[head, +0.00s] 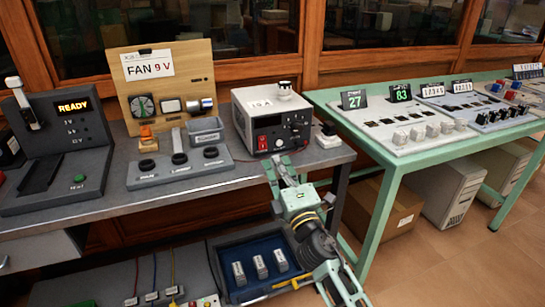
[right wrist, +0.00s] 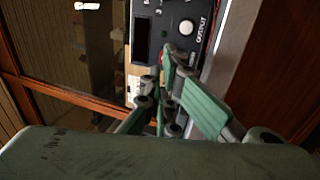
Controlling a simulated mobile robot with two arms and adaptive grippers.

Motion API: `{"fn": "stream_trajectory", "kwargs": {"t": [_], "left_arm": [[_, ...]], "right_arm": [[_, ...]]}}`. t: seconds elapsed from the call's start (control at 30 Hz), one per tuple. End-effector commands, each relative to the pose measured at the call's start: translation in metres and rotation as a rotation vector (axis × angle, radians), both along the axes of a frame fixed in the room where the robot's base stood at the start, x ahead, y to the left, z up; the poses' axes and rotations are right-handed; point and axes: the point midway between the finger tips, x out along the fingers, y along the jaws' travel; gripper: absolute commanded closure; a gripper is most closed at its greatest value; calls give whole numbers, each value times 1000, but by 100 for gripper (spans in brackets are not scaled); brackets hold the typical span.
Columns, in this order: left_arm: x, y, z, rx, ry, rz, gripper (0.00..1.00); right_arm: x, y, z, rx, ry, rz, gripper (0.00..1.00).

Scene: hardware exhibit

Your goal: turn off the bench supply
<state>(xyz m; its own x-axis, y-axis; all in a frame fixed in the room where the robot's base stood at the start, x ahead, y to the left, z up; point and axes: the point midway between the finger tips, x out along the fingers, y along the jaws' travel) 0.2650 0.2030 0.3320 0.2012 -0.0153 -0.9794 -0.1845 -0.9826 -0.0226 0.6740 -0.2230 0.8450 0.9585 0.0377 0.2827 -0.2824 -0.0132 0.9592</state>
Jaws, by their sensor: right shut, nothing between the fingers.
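The bench supply (head: 241,112) is a light grey box with a dark front panel, standing on the grey bench in the head view. A red switch (head: 262,142) shows at the lower left of that panel. In the right wrist view the panel (right wrist: 172,30) appears turned sideways, with a dark display, a pale round knob (right wrist: 187,27) and the word OUTPUT. My right gripper (head: 279,161) is shut and empty, just in front of the panel's lower part. Its closed fingers (right wrist: 172,52) overlap the panel in the wrist view; I cannot tell whether they touch. My left gripper is not in view.
A wooden FAN 9 V board (head: 190,72) and a grey tray with round holders (head: 222,162) stand left of the supply. A small white-and-black item (head: 328,138) sits close on its right. The green table (head: 375,146) carries panels further right. A blue bin (head: 228,256) lies below.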

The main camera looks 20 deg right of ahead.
Motion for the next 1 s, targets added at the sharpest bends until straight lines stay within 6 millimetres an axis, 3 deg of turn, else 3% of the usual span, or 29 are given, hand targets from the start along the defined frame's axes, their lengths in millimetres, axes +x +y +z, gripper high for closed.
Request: {"fn": "stream_trajectory", "kwargs": {"t": [0.2,0.33,0.9,1.0], "left_arm": [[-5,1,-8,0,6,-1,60],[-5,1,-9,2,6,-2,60],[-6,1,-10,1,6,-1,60],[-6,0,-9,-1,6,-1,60]], "right_arm": [[-39,-1,-1,0,1,0,100],[-52,-2,-2,1,0,0,100],[-58,-2,-2,0,-1,0,100],[-58,-4,-12,26,23,-5,100]]}}
